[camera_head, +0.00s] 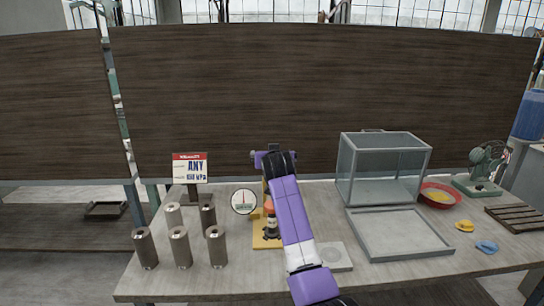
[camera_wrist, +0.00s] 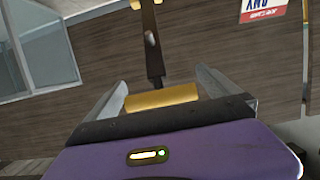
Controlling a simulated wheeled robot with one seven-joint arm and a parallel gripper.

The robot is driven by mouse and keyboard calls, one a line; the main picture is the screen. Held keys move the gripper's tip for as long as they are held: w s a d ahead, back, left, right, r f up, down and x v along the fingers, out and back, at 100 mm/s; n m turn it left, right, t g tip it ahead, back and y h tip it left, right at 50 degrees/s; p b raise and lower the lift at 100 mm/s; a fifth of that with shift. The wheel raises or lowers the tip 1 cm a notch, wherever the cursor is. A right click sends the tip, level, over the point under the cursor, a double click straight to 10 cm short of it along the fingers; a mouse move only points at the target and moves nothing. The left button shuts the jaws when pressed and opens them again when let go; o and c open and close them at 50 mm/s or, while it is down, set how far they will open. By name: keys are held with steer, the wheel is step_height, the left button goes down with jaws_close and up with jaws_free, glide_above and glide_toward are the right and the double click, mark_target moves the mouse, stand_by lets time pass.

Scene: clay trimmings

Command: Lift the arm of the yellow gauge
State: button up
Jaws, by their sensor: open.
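The yellow gauge stands on the table, its yellow base (camera_head: 266,242) and round white dial (camera_head: 243,202) showing left of my arm in the head view. My purple arm hides much of its upright. In the wrist view, a dark arm (camera_wrist: 152,50) runs up the picture with yellow pieces at its top, and a yellow cylindrical grip (camera_wrist: 161,98) lies crosswise at its lower end. My gripper (camera_wrist: 160,80) is open, with one finger on each side of this grip. I cannot tell whether either finger touches it.
Several metal cylinders (camera_head: 180,247) stand on the left, before a sign (camera_head: 190,168). A glass case (camera_head: 382,165), grey tray (camera_head: 398,235) and red bowl (camera_head: 438,196) are to the right. A dark wooden panel (camera_head: 320,95) stands behind the table.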

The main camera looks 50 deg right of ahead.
steer(key=b+v, duration=0.1)
steer(key=v, duration=0.5)
steer(key=shift+s, duration=0.2)
steer(key=shift+a+f, duration=0.1)
steer(key=shift+c, duration=0.4)
